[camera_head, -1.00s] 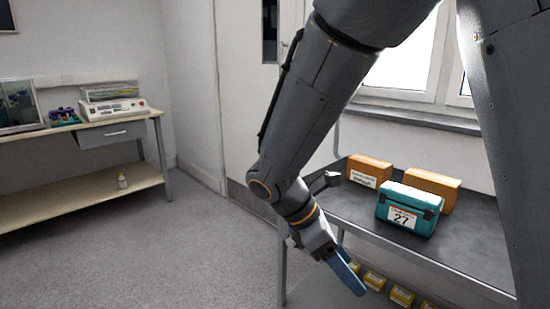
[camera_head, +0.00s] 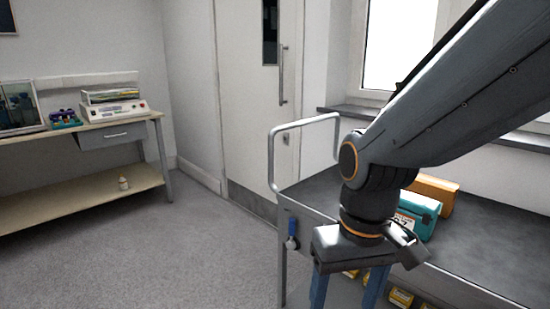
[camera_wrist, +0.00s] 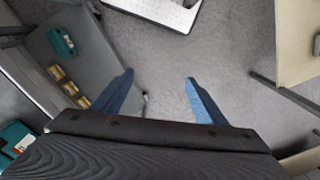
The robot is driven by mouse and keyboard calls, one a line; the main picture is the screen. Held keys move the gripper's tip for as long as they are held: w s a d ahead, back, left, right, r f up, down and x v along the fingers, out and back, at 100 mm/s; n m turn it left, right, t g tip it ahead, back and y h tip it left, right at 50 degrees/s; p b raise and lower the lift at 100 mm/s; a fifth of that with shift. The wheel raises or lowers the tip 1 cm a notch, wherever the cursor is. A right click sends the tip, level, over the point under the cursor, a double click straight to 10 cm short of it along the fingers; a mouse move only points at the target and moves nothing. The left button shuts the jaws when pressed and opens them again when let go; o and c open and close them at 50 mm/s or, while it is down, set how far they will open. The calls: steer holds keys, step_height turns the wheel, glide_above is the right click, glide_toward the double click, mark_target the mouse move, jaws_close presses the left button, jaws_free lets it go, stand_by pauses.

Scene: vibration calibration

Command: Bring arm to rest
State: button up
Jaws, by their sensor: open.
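My arm reaches in from the upper right of the head view and bends down at its wrist. My gripper (camera_head: 345,290) points downward in front of the cart's near edge, with its two blue fingers apart and nothing between them. The fingertips run close to the bottom edge of the head view. In the wrist view my gripper (camera_wrist: 157,85) is open, with bare grey floor (camera_wrist: 160,60) between its fingers.
A grey cart (camera_head: 480,225) with a rail handle (camera_head: 300,125) stands beside my arm. It bears a teal case (camera_head: 425,212) and an orange box (camera_head: 437,188), partly hidden. Small yellow boxes (camera_head: 400,298) sit lower. A workbench (camera_head: 60,140) stands left. The floor between is clear.

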steer(key=d+r+m+p, duration=0.2)
steer(key=d+r+p, duration=0.5)
steer(key=p, duration=0.7)
steer(key=shift+s+d+r+h, duration=0.15)
steer(key=shift+d+r+h, duration=0.15)
steer(key=shift+d+r, duration=0.15)
